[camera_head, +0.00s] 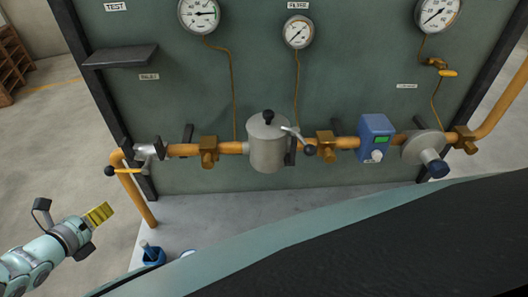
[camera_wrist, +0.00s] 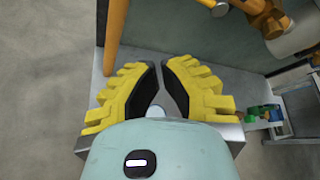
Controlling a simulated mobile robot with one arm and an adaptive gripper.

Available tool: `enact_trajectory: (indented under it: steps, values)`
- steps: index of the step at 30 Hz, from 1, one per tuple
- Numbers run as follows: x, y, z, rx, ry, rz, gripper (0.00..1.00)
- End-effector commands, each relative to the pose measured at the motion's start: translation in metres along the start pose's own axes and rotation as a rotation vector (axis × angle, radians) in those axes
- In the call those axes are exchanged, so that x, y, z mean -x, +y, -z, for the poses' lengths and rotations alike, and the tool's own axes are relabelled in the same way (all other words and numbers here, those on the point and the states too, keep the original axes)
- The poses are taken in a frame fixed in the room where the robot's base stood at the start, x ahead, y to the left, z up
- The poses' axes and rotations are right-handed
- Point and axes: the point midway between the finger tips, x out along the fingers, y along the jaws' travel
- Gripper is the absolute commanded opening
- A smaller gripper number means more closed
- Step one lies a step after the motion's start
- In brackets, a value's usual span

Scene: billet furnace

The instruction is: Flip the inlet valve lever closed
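The inlet valve (camera_head: 147,153) is a grey body at the left end of the orange pipe, in the head view. Its lever (camera_head: 128,171) lies roughly level and points left, ending in a black ball knob (camera_head: 110,171). My gripper (camera_head: 103,212) is below and left of the lever, apart from it and touching nothing. In the wrist view its two yellow ribbed fingers (camera_wrist: 162,66) are close together at the tips, with only a narrow gap and nothing held. The lever cannot be made out in the wrist view.
A vertical orange pipe (camera_head: 145,203) stands between my gripper and the panel. A grey canister (camera_head: 268,147) with another black-knobbed lever (camera_head: 309,149) sits mid-pipe. A blue box (camera_head: 375,138) is further right. A blue container (camera_head: 153,255) stands low beside my gripper.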

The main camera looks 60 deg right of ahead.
Motion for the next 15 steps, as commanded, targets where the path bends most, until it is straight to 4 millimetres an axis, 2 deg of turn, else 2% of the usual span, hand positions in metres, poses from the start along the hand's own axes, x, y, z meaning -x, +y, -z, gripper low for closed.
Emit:
enact_trajectory:
  steps: [8, 15]
  values:
    - [-0.010, 0.000, -0.001, -0.006, 0.000, 0.002, 0.00]
    - [-0.044, -0.001, 0.000, -0.009, 0.001, 0.005, 0.00]
